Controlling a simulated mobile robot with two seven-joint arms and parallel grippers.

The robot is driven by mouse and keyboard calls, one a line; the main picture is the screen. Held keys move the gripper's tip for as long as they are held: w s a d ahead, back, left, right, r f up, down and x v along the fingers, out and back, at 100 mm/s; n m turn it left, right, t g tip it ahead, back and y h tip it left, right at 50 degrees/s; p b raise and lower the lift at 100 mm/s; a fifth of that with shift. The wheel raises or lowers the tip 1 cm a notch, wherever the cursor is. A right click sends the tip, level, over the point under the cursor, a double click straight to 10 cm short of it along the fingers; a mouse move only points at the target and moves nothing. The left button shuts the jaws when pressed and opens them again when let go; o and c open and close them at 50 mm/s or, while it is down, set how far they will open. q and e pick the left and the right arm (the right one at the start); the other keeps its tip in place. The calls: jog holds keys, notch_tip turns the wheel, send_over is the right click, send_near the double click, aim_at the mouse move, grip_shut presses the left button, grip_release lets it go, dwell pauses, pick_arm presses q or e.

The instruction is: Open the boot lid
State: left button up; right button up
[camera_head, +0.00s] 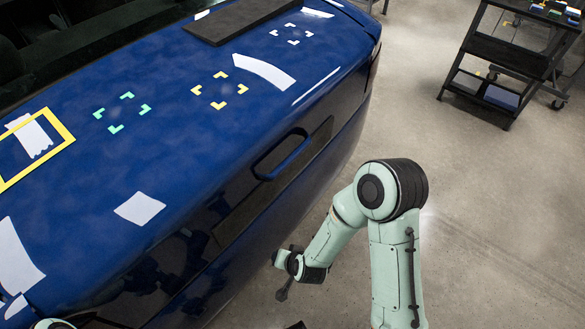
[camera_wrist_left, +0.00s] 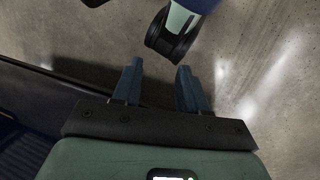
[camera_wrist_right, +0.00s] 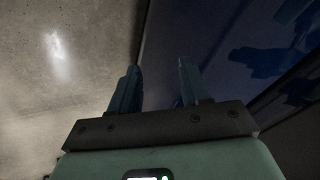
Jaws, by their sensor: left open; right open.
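The boot lid (camera_head: 175,95) is the glossy blue rear panel of a car filling the left of the head view, and it looks closed. A blue bar handle (camera_head: 284,157) sits on its rear face beside a dark strip. My right arm reaches in front of the rear face, below the handle and apart from it. My right gripper (camera_wrist_right: 158,65) is open and empty in its wrist view, with dark blue bodywork (camera_wrist_right: 210,50) beyond its fingers. My left gripper (camera_wrist_left: 159,65) is open and empty above the floor; in the head view only a sliver of the left arm shows.
Coloured corner marks, white patches, a yellow frame (camera_head: 68,128) and a dark flat pad (camera_head: 240,18) lie on the blue panel. A dark wheeled cart (camera_head: 510,50) stands at the back right. The concrete floor (camera_head: 500,200) between is clear.

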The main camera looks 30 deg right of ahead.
jog(key=w+d+r+m+t+h+b, duration=0.1)
jog(key=w+r+m+t+h+b, duration=0.15)
jog(key=r, duration=0.55)
jog(key=w+d+r+m+t+h+b, duration=0.1)
jog(key=w+r+m+t+b, duration=0.25)
jog(key=r, duration=0.35)
pick_arm(q)
jog(key=w+a+f+t+b, duration=0.2)
jog(key=w+f+b, duration=0.2)
jog(key=f, duration=0.7)
pick_arm(e)
jog(key=m+t+h, duration=0.3)
jog(key=m+h, duration=0.1)
jog(key=m, duration=0.2)
send_near(293, 163)
jog(key=shift+m, duration=0.3)
jog(key=p+x, duration=0.6)
jog(key=x, duration=0.5)
jog(key=shift+w, duration=0.1)
pick_arm(q)
jog(key=s+d+r+g, duration=0.2)
jog(key=s+r, duration=0.3)
jog(key=r, duration=0.1)
jog(key=shift+s+d+r, duration=0.2)
jog(key=shift+s+d, duration=0.15)
jog(key=shift+s, duration=0.05)
pick_arm(e)
grip_shut()
